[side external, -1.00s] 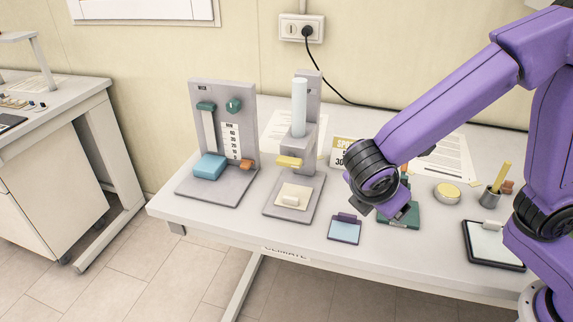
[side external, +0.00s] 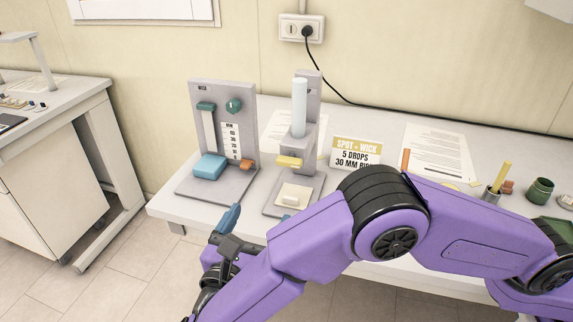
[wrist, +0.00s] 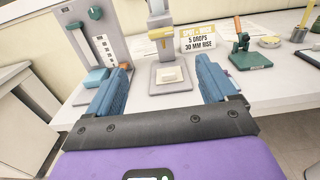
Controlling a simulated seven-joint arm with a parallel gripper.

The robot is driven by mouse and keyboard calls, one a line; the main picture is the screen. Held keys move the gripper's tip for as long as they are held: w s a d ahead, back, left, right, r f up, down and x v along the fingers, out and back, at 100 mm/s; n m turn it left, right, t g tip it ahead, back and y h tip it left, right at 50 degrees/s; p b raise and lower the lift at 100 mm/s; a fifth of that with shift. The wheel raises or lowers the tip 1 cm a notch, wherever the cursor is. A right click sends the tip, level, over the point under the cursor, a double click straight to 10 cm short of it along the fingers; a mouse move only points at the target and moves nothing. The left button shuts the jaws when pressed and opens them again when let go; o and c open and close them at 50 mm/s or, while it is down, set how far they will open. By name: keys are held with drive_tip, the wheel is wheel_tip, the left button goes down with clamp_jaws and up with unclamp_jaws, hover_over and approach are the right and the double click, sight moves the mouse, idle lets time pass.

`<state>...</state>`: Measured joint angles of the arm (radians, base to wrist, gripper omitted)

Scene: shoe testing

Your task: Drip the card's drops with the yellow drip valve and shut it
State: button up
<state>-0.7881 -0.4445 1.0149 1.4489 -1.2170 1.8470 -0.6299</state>
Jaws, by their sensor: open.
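The yellow drip valve (side external: 289,162) sits low on the front of a grey stand holding a pale upright tube (side external: 299,107). In the wrist view the valve (wrist: 160,34) is ahead of my gripper. Below it, a cream pad with a small white block (side external: 292,198) rests on the stand's base plate. The card (side external: 357,152) reads "SPOT + WICK, 5 DROPS, 30 MM RISE". My gripper (wrist: 163,72) is open and empty, its blue fingers wide apart, in front of the stand and clear of the valve. In the side view my gripper (side external: 230,217) is near the table's front edge.
Left of the drip stand is a wick stand (side external: 222,120) with a scale, a blue block (side external: 209,166) and an orange tab. A green device (wrist: 250,60) and a round tin (wrist: 269,41) stand to the right. A pen cup (side external: 491,194) is further right.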

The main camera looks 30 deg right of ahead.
sight(287, 164)
drive_tip(key=x, duration=1.7)
drive_tip(key=shift+f, duration=0.1)
drive_tip(key=c, duration=1.1)
